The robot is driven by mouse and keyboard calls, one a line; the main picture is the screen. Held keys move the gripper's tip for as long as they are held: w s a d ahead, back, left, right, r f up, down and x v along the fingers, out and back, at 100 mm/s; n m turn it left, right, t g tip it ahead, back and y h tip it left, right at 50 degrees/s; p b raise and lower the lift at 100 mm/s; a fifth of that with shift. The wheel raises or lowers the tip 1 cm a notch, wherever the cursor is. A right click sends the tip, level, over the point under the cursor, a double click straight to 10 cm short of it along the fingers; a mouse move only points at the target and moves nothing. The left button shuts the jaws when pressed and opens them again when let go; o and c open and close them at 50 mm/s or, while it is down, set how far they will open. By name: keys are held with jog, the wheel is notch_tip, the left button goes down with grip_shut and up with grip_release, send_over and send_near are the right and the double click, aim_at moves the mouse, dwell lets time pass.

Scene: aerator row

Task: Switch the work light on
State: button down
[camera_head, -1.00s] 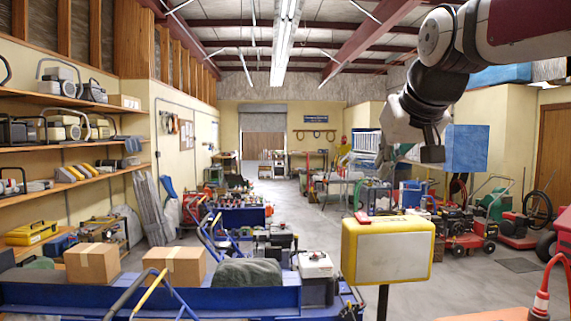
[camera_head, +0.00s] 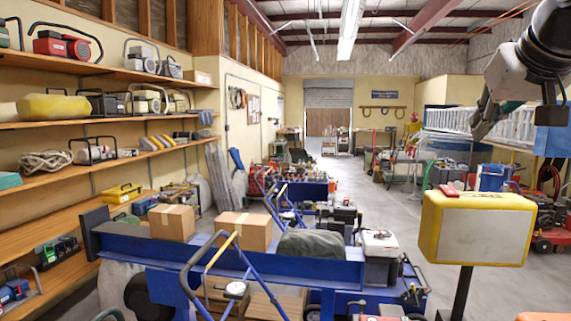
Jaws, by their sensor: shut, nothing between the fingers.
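The work light (camera_head: 476,228) is a yellow box with a pale, flat front panel, upright on a dark post at the right. Its panel looks dull grey-white, with no visible glow. A small red part (camera_head: 450,192) sits on its top, toward the left end. My gripper (camera_head: 480,130) hangs at the upper right, above the work light in the picture and apart from it. Its dark fingers look shut and empty, and are seen small and partly against the background.
A blue cart (camera_head: 230,252) with two cardboard boxes (camera_head: 172,221) and a blue-framed handle stands left of the light. Shelves (camera_head: 60,126) of equipment line the left wall. Red machines stand at the right. An open grey floor aisle (camera_head: 395,215) runs behind the light.

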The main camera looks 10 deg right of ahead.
send_over(449, 186)
jog(key=s, duration=0.3)
jog(key=f, duration=0.4)
jog(key=f+p, duration=0.1)
jog(key=f, duration=0.1)
jog(key=shift+w+a, duration=0.2)
jog(key=shift+a, duration=0.2)
jog(key=f, duration=0.3)
jog(key=shift+w, duration=0.3)
jog(key=shift+w+d+f, duration=0.1)
jog(key=shift+f, duration=0.4)
jog(key=shift+p, duration=0.65)
jog(key=shift+w+f+g+p, duration=0.1)
jog(key=shift+f+g+p, duration=0.05)
jog(key=shift+g+p, duration=0.3)
jog(key=shift+w+f, duration=0.15)
jog(key=shift+f, duration=0.05)
jog(key=shift+s, duration=0.2)
jog(key=shift+s+a+f, duration=0.1)
jog(key=shift+s+a, duration=0.1)
jog(key=shift+s, duration=0.45)
